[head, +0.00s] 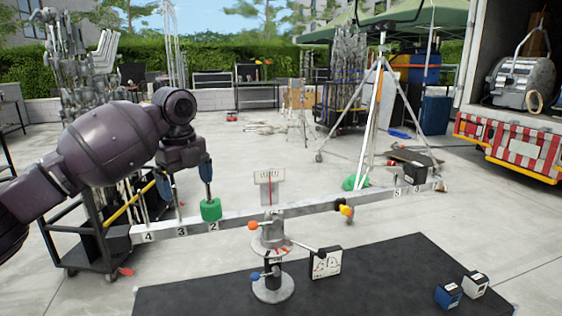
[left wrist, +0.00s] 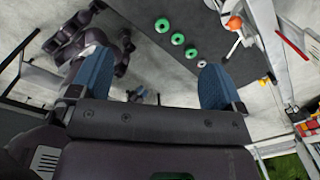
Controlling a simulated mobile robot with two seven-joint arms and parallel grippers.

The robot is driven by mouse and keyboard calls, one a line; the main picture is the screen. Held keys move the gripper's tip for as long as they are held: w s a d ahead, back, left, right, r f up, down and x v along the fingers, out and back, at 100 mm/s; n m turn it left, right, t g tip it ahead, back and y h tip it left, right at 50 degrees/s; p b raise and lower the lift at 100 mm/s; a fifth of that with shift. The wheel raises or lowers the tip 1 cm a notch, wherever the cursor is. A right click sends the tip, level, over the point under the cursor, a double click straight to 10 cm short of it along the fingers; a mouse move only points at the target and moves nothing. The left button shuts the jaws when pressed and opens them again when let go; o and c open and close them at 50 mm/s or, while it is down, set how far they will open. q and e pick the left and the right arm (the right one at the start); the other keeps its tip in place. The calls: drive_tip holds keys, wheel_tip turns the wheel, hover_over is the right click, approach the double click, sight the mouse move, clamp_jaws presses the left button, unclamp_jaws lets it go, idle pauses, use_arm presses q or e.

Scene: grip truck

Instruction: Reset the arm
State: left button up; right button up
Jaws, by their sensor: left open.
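My left arm comes in from the left in the head view. Its left gripper (head: 187,185) points down, with its blue fingertips apart, above the left half of the balance beam (head: 315,207). A green weight (head: 211,210) is at the beam near mark 2, just below the right fingertip in the picture; whether they touch is unclear. In the left wrist view the gripper's blue fingers (left wrist: 155,82) are spread with nothing between them. Several green round weights (left wrist: 178,39) show beyond them over a dark surface.
A wheeled cart (head: 85,235) stands left, a tripod (head: 370,115) behind, and a truck (head: 520,140) at right.

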use_arm(q)
drive_tip(key=w+d+r+n+t+h, duration=0.3)
drive_tip(key=w+d+r+n+t, duration=0.2)
drive_tip(key=w+d+n+t, duration=0.3)
drive_tip(key=s+d+f+n+t+h, duration=0.2)
drive_tip(key=s+f+n+t+h, duration=0.25)
drive_tip(key=f, duration=0.65)
drive_tip(key=s+a+f+n+t+y, duration=0.15)
drive_tip(key=s+a+f+n, duration=0.4)
drive_tip(key=s+f, duration=0.6)
drive_tip(key=s+a+f+n+t+y, duration=0.1)
drive_tip(key=s+a+f+n+y, duration=0.4)
drive_tip(key=s+f, duration=0.6)
drive_tip(key=s+a+f+n+g, duration=0.1)
drive_tip(key=s+a+f+g, duration=0.1)
drive_tip(key=s+f, duration=0.5)
drive_tip(key=s+a+f+n+g+y, duration=0.1)
drive_tip(key=s+a+f+g, duration=0.1)
drive_tip(key=s+a+f, duration=0.2)
drive_tip(key=s+f, duration=0.3)
drive_tip(key=s, duration=0.5)
drive_tip(key=shift+a+f, duration=0.25)
drive_tip(key=shift+f, duration=0.15)
use_arm(e)
drive_tip(key=shift+r, duration=0.15)
